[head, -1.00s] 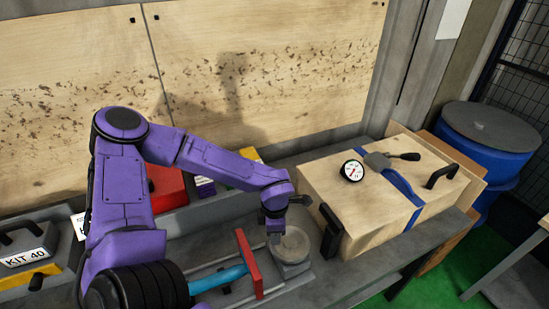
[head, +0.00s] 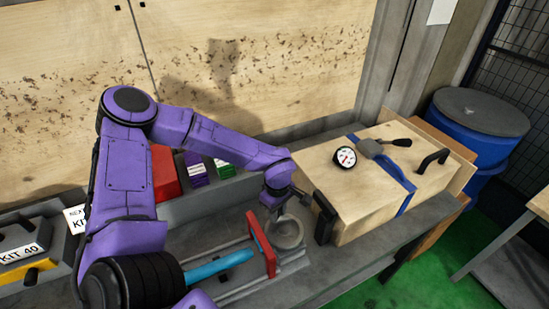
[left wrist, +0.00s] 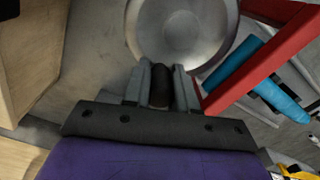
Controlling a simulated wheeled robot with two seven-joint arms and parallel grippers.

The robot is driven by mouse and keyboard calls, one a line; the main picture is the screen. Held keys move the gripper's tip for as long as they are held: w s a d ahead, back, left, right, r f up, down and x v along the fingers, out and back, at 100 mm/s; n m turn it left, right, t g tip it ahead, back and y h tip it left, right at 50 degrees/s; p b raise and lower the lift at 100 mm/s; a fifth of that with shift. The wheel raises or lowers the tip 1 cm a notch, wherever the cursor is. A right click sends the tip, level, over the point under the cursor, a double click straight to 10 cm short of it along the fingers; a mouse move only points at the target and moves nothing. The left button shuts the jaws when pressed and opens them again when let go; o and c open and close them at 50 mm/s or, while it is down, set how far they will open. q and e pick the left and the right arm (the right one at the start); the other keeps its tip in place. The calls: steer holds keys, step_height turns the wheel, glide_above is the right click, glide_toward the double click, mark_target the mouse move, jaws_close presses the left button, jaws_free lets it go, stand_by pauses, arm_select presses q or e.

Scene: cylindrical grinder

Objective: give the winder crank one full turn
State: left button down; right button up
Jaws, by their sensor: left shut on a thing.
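The winder crank shows as a round grey metal disc (head: 288,235) on the bench, beside a red upright plate. In the left wrist view the disc (left wrist: 180,30) lies just beyond my fingertips. My left gripper (head: 273,208) is over the back left edge of the disc. In the left wrist view its fingers (left wrist: 160,85) are shut on a short dark handle (left wrist: 160,88) at the disc's rim. How the handle joins the disc is hidden. My right gripper is not in view.
A red plate (head: 262,248) with a blue bar (head: 218,266) stands close left of the disc. A wooden crate (head: 360,190) with a dial and black handles is close on the right. A red box (head: 164,172) and kit cases stand left. Blue drums (head: 475,130) stand behind right.

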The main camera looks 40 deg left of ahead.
arm_select(q)
steer(key=shift+w+d+m, duration=0.1)
steer(key=shift+w+m, duration=0.2)
steer(key=shift+m, duration=0.2)
steer(key=c, duration=0.9)
jaws_free()
step_height(320, 180, up, 11)
steer(key=shift+f+b, duration=0.2)
steer(key=shift+b, duration=0.65)
